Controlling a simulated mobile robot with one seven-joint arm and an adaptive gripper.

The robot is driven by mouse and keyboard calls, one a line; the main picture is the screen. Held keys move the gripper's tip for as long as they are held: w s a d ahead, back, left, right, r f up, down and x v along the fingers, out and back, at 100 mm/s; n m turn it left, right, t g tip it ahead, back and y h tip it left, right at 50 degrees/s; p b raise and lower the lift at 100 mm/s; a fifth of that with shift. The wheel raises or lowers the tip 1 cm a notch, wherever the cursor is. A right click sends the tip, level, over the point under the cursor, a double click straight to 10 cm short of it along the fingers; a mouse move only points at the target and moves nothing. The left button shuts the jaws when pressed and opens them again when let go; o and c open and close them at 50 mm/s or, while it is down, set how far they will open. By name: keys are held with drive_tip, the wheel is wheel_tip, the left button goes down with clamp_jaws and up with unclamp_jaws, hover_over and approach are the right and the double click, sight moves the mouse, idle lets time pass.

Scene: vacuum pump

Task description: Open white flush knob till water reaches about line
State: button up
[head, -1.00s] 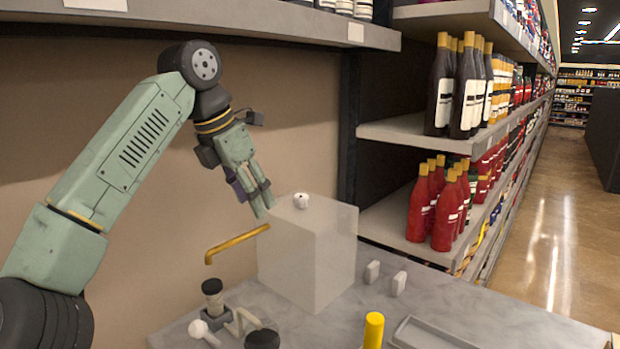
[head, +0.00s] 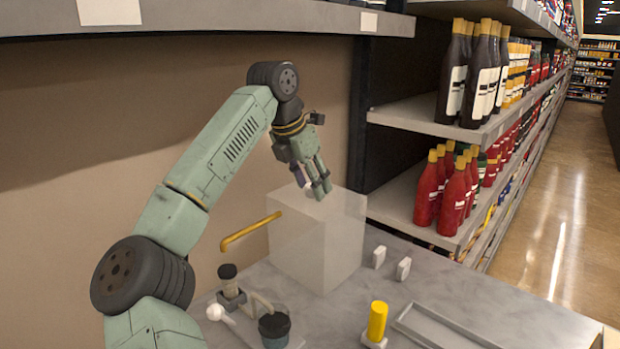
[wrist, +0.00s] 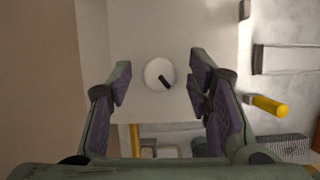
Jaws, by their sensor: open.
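The white flush knob, a round disc with a dark mark, sits on top of the pale translucent box (head: 325,245). In the wrist view the white knob (wrist: 159,74) lies between my fingers, a little beyond the tips, with no contact that I can make out. In the head view my fingers cover most of the knob. My gripper (head: 323,192) is open and points down at the top of the box; it also shows in the wrist view (wrist: 160,85). No water line can be made out on the box.
A yellow pipe (head: 250,231) sticks out left of the box. A small pump with a black-topped cylinder (head: 229,283), a dark cup (head: 274,328) and a yellow-handled piece (head: 377,321) stand on the grey counter (head: 450,300). Shelves with bottles (head: 455,195) stand to the right.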

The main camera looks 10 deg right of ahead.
clamp_jaws()
idle(0.6)
drive_tip(key=m+g, duration=0.1)
drive_tip(key=m, duration=0.2)
drive_tip(key=shift+w+m+h, duration=0.1)
drive_tip(key=shift+m+h, duration=0.2)
drive_tip(key=shift+m+g, duration=0.8)
drive_tip(key=shift+m, duration=1)
